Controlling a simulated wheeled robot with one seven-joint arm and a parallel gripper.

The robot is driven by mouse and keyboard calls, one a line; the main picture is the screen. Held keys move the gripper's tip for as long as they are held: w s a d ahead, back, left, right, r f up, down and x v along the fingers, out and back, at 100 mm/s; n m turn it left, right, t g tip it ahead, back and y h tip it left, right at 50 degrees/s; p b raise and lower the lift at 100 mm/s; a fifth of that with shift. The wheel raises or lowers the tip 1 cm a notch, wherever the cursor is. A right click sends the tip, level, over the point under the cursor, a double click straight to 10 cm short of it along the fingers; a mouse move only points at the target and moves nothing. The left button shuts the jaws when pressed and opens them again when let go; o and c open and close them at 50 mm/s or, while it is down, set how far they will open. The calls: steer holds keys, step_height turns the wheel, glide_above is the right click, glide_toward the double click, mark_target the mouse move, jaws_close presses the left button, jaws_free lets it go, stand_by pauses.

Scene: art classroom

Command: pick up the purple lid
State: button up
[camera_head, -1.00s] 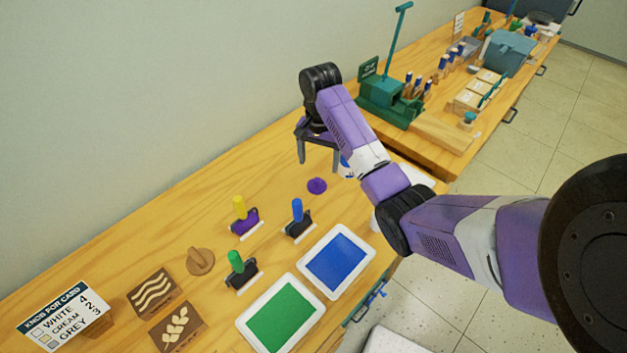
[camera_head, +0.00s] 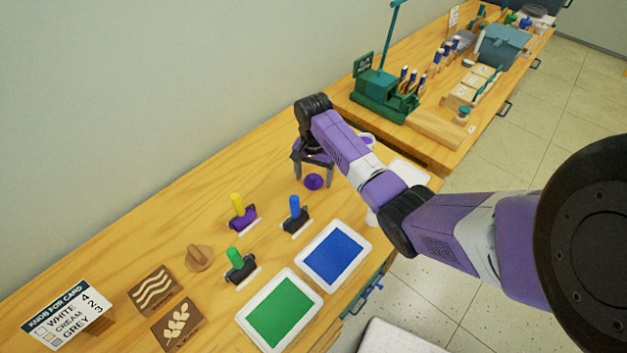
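The purple lid (camera_head: 313,182) is a small round disc with a raised knob. It lies on the wooden table (camera_head: 160,232), behind the blue-handled stamp. My gripper (camera_head: 313,182) points down over the lid with its two fingers spread, one on each side of it in the picture. The fingers look open and empty. I cannot tell how far above the table the fingertips are.
Stamps with yellow, blue (camera_head: 295,208) and green (camera_head: 234,258) handles stand in front of the lid. Blue (camera_head: 335,255) and green (camera_head: 279,312) pads lie nearer. A white cup-like thing is partly hidden behind my arm. A green holder (camera_head: 385,97) stands farther back.

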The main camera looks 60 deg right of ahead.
steer(key=c, duration=1.3)
